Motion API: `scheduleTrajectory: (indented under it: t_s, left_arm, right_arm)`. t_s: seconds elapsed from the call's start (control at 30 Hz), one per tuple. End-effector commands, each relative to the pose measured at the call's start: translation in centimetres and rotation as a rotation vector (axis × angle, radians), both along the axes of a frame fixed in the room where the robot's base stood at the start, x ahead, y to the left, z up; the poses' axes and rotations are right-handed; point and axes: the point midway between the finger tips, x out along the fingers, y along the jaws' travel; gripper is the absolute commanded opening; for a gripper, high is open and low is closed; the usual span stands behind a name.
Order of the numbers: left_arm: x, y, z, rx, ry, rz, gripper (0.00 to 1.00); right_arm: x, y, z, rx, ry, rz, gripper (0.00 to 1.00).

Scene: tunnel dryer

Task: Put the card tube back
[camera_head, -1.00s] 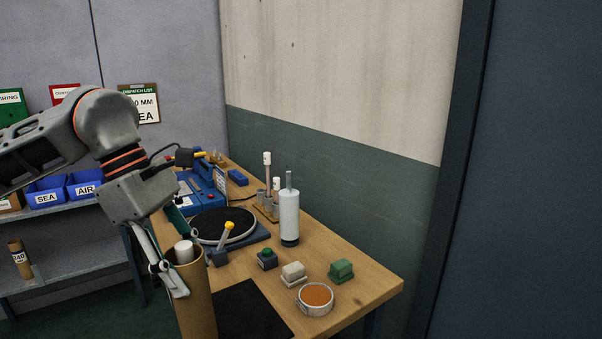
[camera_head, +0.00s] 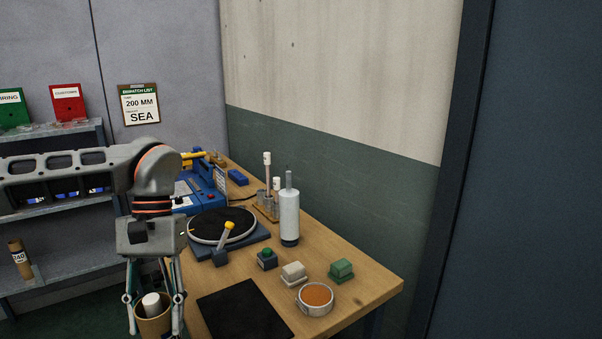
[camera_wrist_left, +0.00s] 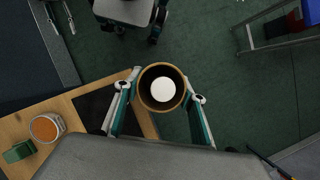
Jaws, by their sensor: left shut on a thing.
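A brown card tube (camera_head: 152,327) stands upright between the fingers of my left gripper (camera_head: 154,300), left of the table's front part. My left gripper is shut on it near its open top. A white cylinder end shows inside the tube. In the left wrist view I look down on the tube's round rim (camera_wrist_left: 145,103), with a finger on each side and the green floor around it. The tube's lower end is hidden. Another brown tube (camera_head: 20,258), with a label that seems to read 240, leans on the lower shelf at the left. My right gripper is not seen.
A grey shelf unit (camera_head: 75,262) stands left. A dispatch list (camera_head: 140,104) reads 200 MM, SEA.

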Motion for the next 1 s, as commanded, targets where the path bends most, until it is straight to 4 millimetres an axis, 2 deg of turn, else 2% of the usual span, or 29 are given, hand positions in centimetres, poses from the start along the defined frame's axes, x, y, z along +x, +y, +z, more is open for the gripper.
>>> scheduleTrajectory:
  t_s: [0.13,0.4,0.5,1.0]
  left_arm:
    - [-0.1,0.3,-1.5,0.002,0.001,-0.056,0.03]
    - [-0.1,0.3,-8.8,0.0,0.003,-0.061,0.03]
    - [-0.1,0.3,-9.9,0.0,-0.001,-0.061,0.03]
    - [-0.1,0.3,-10.2,-0.002,-0.001,-0.059,0.03]
  right_arm:
    - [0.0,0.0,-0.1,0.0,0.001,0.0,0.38]
    - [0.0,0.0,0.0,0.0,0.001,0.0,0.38]
    - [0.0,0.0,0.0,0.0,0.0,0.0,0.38]
    - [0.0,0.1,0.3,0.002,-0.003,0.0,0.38]
